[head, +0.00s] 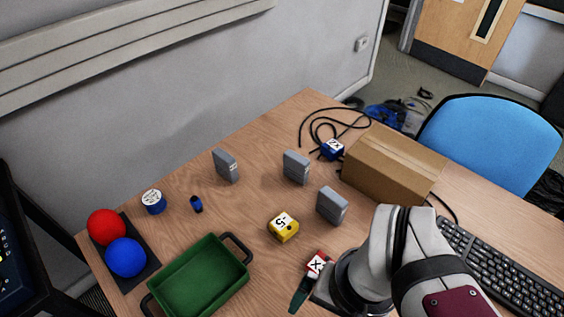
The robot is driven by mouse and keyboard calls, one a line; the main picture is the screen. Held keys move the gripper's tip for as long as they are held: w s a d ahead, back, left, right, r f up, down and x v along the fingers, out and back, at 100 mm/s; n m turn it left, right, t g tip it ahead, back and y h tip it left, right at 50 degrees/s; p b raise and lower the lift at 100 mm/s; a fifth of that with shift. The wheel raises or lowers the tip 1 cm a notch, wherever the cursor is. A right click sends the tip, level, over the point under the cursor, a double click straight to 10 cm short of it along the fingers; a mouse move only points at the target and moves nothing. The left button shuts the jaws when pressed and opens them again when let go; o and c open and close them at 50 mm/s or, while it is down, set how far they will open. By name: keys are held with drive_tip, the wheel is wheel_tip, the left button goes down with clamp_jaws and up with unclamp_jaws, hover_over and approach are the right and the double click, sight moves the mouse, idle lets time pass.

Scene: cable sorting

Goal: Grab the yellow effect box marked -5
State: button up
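The yellow effect box (284,228) sits on the wooden desk near its middle. It carries a white label reading -5 on top. My gripper (301,292) is low in the picture, in front of the yellow box and a little to its right, apart from it. A dark greenish finger shows at its left side. A red box with a white X label (317,263) shows right beside the gripper, between it and the yellow box. The arm hides part of the gripper, and I cannot tell how far the fingers are apart.
Several grey blocks (332,205) stand behind the yellow box. A green tray (200,280) is at lower left, near red (106,227) and blue (125,257) balls. A cardboard box (394,163), a blue labelled box (332,149) with cable, and a keyboard (505,268) lie right.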

sight(285, 222)
idle(0.3)
drive_tip(key=w+a+f+n+h, duration=0.25)
drive_tip(key=w+n+h, duration=0.35)
drive_tip(key=n, duration=0.4)
drive_tip(key=w+a+f+n+h, duration=0.1)
drive_tip(key=w+f+n+h, duration=0.2)
drive_tip(key=w+n+h, duration=0.35)
drive_tip(key=w+a+f+n+t, duration=0.3)
drive_tip(key=a+f+n+t, duration=0.15)
drive_tip(key=a+n, duration=0.3)
drive_tip(key=w+a+f+n+t, duration=0.2)
drive_tip(key=a+f+n+t, duration=0.3)
drive_tip(key=n, duration=0.3)
drive_tip(key=shift+g+y, duration=0.25)
drive_tip(key=x, duration=1.4)
drive_tip(key=shift+w+r, duration=0.15)
drive_tip(key=shift+w, duration=0.2)
drive_tip(key=c, duration=1.5)
drive_tip(key=shift+r, duration=0.1)
